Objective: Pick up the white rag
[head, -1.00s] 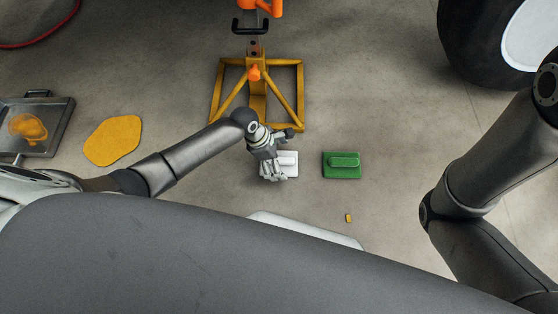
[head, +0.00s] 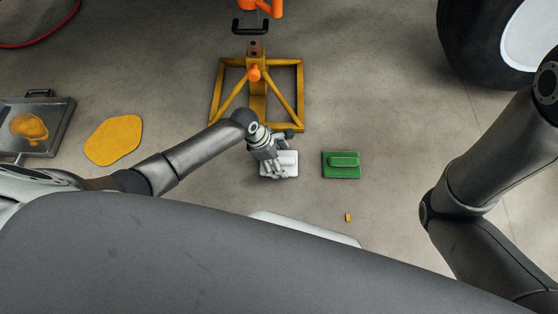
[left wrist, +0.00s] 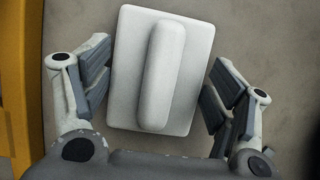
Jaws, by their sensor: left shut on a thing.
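The white rag (head: 289,165) lies on the concrete floor in front of the yellow stand. It is a flat white rectangle with a raised rounded ridge. In the left wrist view the white rag (left wrist: 190,105) fills the middle between my fingers. My left gripper (head: 274,166) is low over the rag's left part and hides some of it. In the left wrist view my left gripper (left wrist: 163,78) has one finger along each side of the rag and is shut on it. No lift off the floor is visible. My right gripper is out of the head view.
A green rag-like block (head: 342,173) lies to the right. The yellow stand (head: 299,85) rises just behind. A yellow patch (head: 113,140) and a metal tray (head: 62,128) are at left, a small yellow piece (head: 348,217) in front, and a wheel (head: 470,45) at back right.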

